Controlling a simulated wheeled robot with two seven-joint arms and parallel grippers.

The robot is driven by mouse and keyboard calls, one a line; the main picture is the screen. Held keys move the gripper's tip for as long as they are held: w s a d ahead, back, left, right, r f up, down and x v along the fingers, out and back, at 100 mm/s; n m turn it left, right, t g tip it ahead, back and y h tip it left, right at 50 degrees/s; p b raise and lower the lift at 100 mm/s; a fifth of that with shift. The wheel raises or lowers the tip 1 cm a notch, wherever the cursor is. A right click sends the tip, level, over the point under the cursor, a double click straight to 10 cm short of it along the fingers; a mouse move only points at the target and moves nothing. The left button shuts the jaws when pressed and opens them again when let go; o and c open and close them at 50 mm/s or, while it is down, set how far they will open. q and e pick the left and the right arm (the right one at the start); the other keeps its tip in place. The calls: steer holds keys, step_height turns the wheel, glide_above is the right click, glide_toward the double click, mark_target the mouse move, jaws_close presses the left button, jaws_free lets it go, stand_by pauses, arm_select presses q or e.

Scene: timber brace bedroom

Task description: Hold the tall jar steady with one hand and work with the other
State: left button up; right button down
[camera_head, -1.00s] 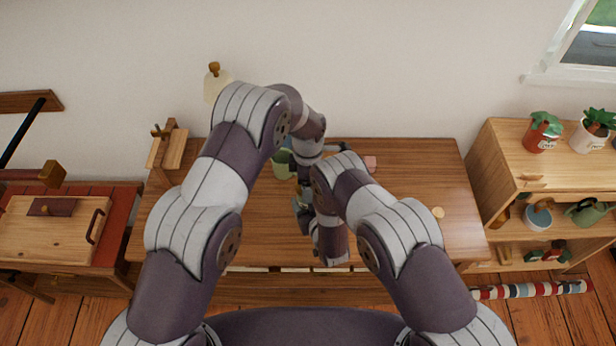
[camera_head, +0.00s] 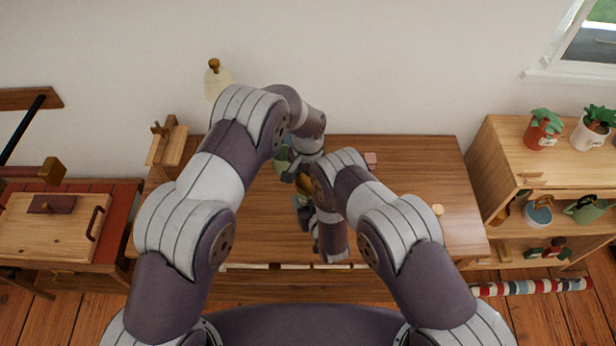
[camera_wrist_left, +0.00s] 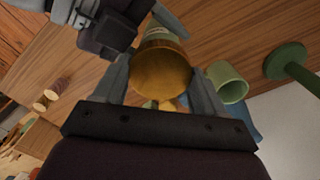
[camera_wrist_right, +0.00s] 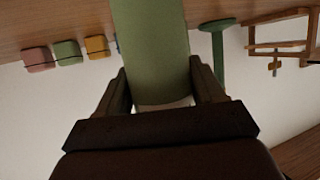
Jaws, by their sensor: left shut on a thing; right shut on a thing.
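The tall jar is a green cylinder that fills the top middle of the right wrist view (camera_wrist_right: 152,50). My right gripper (camera_wrist_right: 160,98) is shut around its side. In the left wrist view a round amber-brown lid or top (camera_wrist_left: 162,73) sits between the fingers of my left gripper (camera_wrist_left: 162,85), which is shut on it. The pale jar body (camera_wrist_left: 160,35) shows just beyond it, with my right gripper close by at upper left. In the head view the amber top (camera_head: 304,184) shows between my arms; most of the jar is hidden there.
A green cup (camera_wrist_left: 228,82) and a green stand (camera_wrist_left: 288,62) are near the jar. Pink (camera_wrist_right: 39,59), green (camera_wrist_right: 68,52) and yellow (camera_wrist_right: 97,46) blocks stand in a row. A small round piece (camera_head: 437,210) lies on the table's clear right side (camera_head: 420,175).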

arm_select(q)
steer(key=m, duration=1.1)
steer(key=o, duration=1.2)
steer(key=shift+o, duration=0.2)
step_height(320, 180, up, 12)
steer(key=shift+w+r, duration=0.1)
arm_select(e)
steer(key=shift+c, duration=0.2)
jaws_free()
